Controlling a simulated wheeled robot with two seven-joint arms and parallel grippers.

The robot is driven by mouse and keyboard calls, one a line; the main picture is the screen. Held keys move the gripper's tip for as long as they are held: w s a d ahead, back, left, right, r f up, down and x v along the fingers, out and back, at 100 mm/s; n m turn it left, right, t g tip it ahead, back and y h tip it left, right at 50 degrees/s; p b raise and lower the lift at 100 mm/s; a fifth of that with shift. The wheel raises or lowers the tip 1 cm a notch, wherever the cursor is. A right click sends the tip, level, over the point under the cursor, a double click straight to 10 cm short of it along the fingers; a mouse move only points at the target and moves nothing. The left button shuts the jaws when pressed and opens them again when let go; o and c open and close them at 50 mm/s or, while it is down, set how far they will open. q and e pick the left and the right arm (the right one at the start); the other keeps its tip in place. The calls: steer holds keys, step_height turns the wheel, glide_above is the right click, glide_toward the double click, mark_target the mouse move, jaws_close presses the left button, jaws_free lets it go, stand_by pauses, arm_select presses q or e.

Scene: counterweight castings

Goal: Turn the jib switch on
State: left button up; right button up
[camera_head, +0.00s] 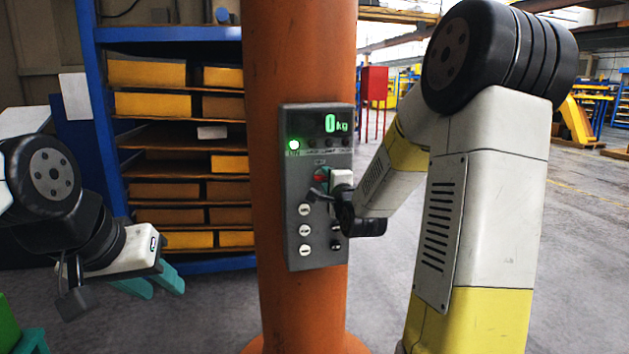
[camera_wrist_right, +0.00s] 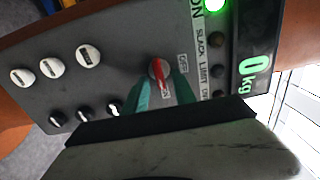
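The jib switch is a small rotary knob with a red handle (camera_wrist_right: 158,68) on a grey control box (camera_head: 291,235). In the right wrist view, OFF and ON labels sit beside it, and the red handle slants towards the ON label. My right gripper (camera_wrist_right: 160,88) has its teal fingertips on either side of the knob, with gaps showing; contact is not clear. In the head view, this gripper (camera_head: 328,184) partly hides the knob. The green lamp (camera_head: 294,145) is lit and the display (camera_head: 337,124) reads 0 kg. My left gripper (camera_head: 158,281) is open and empty at lower left.
The box is mounted on an orange column (camera_head: 284,60). White buttons (camera_head: 305,230) and dark knobs lie below the switch. A blue shelf rack (camera_head: 100,100) with yellow and brown bins stands behind, left. Open floor lies to the right, beyond my right arm.

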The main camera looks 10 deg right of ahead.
steer(key=s, duration=0.7)
steer(key=shift+s, duration=0.4)
steer(key=shift+d, duration=0.1)
